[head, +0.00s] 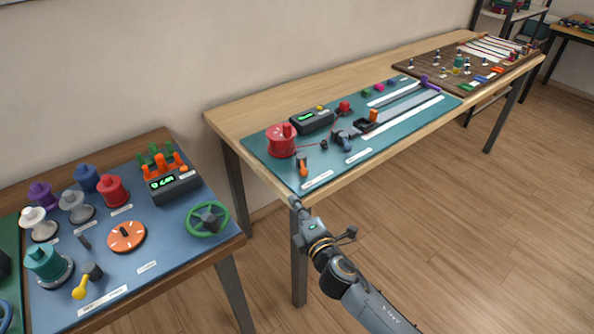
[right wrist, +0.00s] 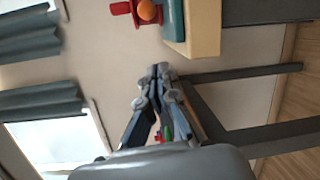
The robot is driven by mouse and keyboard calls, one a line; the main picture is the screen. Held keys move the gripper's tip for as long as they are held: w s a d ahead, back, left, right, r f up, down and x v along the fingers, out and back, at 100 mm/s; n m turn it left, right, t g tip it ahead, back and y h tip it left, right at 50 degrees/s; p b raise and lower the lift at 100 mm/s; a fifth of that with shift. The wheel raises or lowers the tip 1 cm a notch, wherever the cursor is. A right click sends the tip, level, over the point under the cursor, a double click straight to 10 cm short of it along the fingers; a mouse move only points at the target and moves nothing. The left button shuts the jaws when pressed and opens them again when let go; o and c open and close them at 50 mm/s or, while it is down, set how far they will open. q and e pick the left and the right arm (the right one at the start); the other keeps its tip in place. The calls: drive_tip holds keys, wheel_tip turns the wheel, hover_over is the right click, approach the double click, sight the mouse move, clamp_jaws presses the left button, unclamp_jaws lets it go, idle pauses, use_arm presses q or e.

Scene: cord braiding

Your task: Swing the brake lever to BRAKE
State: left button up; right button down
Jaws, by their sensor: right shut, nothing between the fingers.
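Two levers show in the head view, and their small labels cannot be read, so I cannot tell which is the brake lever. A yellow-knobbed lever (head: 82,289) stands on the blue board at the lower left. An orange-handled lever (head: 302,165) stands near the front left of the teal board. My right gripper (head: 296,204) is shut and empty, just off the front left corner of the teal board's table, below the orange lever. In the right wrist view its fingertips (right wrist: 160,70) meet, with an orange knob (right wrist: 148,11) beyond them. My left gripper is not in view.
The teal board (head: 380,141) holds a red spool (head: 281,141), a dark display box and long rails. The blue board (head: 165,250) holds several spools, an orange dial (head: 126,236) and a green handwheel (head: 209,219). A floor gap separates the two tables.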

sight(298, 187)
drive_tip(key=x, duration=0.3)
drive_tip(key=shift+w+a+r, duration=0.15)
drive_tip(key=shift+w+a, duration=0.1)
drive_tip(key=shift+a, duration=0.1)
drive_tip(key=b+x, duration=0.1)
drive_tip(key=x, duration=0.4)
drive_tip(key=shift+w+b, duration=0.1)
drive_tip(key=shift+b, duration=0.2)
drive_tip(key=d, duration=0.1)
drive_tip(key=d+p, duration=0.1)
drive_tip(key=d, duration=0.1)
drive_tip(key=shift+w+r, duration=0.25)
drive_tip(key=shift+w, duration=0.05)
drive_tip(key=shift+d+p, duration=0.3)
drive_tip(key=shift+d, duration=0.2)
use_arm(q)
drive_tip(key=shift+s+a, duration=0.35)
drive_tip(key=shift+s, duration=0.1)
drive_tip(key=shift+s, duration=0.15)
use_arm(e)
drive_tip(key=shift+d, duration=0.15)
